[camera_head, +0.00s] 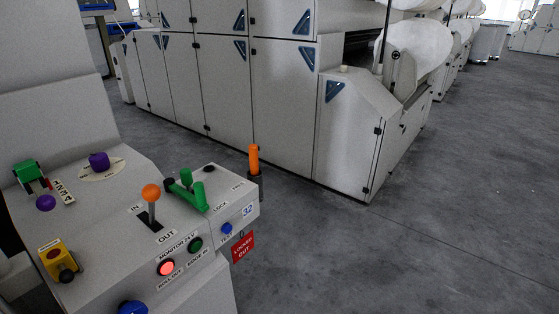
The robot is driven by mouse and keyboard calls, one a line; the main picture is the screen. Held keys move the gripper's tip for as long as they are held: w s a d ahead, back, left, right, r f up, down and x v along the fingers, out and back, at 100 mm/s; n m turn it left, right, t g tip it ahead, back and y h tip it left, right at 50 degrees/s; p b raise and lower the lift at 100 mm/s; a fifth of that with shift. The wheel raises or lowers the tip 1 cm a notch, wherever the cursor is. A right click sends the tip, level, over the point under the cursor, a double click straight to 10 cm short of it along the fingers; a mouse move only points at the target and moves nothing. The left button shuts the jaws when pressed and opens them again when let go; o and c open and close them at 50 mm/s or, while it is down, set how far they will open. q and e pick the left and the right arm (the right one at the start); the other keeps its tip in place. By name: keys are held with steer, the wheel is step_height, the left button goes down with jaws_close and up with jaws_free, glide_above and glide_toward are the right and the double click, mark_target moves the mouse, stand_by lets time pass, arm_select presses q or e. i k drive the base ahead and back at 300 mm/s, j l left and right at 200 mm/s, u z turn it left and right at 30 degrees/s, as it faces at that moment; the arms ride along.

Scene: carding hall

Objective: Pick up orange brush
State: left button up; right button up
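An orange upright handle (254,158), which looks like the orange brush, stands at the right edge of the grey control console (221,218). Its lower part sits in a dark holder on the console's side, so any bristles are hidden. Neither of my grippers is in view.
The console bears an orange-knobbed lever (151,193), a green lever (188,193), a purple knob (99,161), a yellow box (56,258) and several buttons. A red "locked out" tag (243,247) hangs below the holder. White machines (283,110) stand behind; the floor (450,210) at right is clear.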

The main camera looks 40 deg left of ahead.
mark_target(253, 148)
steer(key=i+u, duration=0.45)
steer(key=i+l+u, duration=0.25)
steer(key=u, duration=0.15)
steer(key=i+l+u, duration=0.3)
steer(key=u, duration=0.15)
